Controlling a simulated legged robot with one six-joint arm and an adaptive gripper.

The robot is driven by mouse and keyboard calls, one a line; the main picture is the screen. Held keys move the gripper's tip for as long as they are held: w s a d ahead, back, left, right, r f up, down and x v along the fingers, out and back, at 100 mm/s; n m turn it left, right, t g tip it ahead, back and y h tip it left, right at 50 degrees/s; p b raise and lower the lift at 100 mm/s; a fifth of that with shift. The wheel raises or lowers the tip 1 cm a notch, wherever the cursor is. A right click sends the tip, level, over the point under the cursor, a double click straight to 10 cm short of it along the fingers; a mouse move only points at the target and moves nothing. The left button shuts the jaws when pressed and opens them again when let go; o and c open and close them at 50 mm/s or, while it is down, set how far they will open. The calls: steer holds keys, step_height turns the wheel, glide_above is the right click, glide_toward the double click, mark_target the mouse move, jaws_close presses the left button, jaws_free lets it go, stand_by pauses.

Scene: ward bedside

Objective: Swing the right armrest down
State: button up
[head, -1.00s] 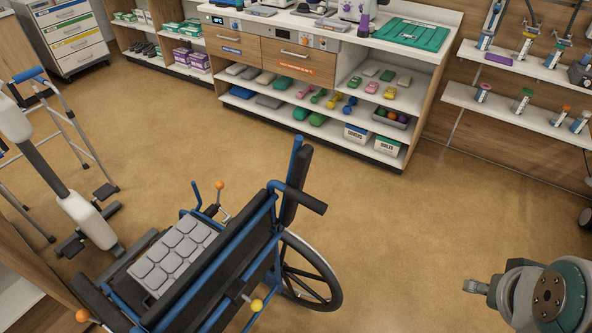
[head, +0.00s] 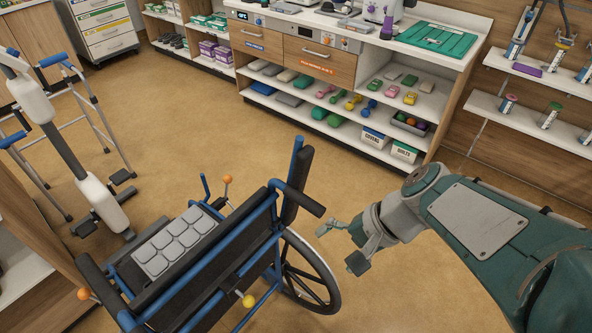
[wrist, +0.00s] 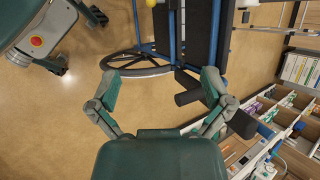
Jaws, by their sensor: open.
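The wheelchair (head: 262,232) is seen from behind at lower centre in the head view. Its right armrest (head: 297,180) stands raised, a black pad on a blue bar beside the backrest. A black push handle (head: 303,199) sticks out just below it. My gripper (head: 343,243) is right of the handle, open and empty, not touching the chair. In the wrist view my gripper (wrist: 160,80) has its fingers spread, with the wheel (wrist: 138,66) and the push handle (wrist: 190,97) beyond. A black pad end (wrist: 243,124), apparently the armrest, is partly hidden by the right finger.
The left armrest (head: 97,276) lies level. Knobs, orange (head: 228,180) and yellow (head: 248,301), stick out from the chair. A walker (head: 95,115) and a white-and-grey stand (head: 75,160) are at left. A shelved counter (head: 330,75) is behind. Open floor lies between chair and counter.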

steer(key=w+a+m+y, duration=0.2)
steer(key=w+m+y, duration=0.1)
steer(key=m+y, duration=0.1)
steer(key=m+t+y, duration=0.3)
steer(key=m+t, duration=0.7)
steer(key=m, duration=0.5)
glide_toward(306, 173)
steer(key=x, duration=1.1)
steer(key=shift+r, duration=0.1)
steer(key=shift+d, duration=0.1)
steer(key=c, duration=1.3)
